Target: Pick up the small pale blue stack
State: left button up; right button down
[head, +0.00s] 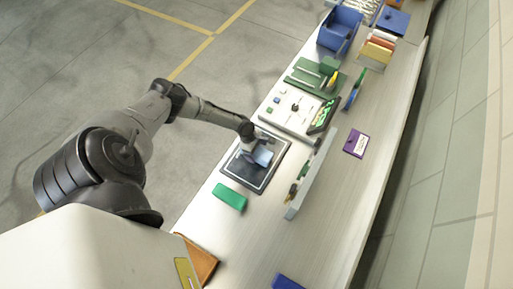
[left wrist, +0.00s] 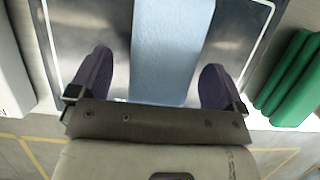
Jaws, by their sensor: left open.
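The small pale blue stack (head: 262,156) lies on a dark tray with a pale border line (head: 269,178) on the long table. In the left wrist view the pale blue stack (left wrist: 170,45) runs up the middle of the picture, between the two dark fingers. My left gripper (head: 250,143) is over the tray at the stack in the head view. In the left wrist view my left gripper (left wrist: 157,82) is open, with a gap on either side of the stack. Its fingers appear apart from the stack. My right gripper is not in view.
A green block (head: 230,197) lies close to the tray, and also shows in the left wrist view (left wrist: 292,85). A white board with small items (head: 283,117) lies beyond the tray. An upright grey panel (head: 311,178) stands to the right. A purple box (head: 356,143) lies farther right.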

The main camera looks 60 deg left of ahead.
pick_arm(q)
jog(key=c, duration=1)
jog(key=shift+c, duration=0.5)
jog(key=shift+r, duration=0.15)
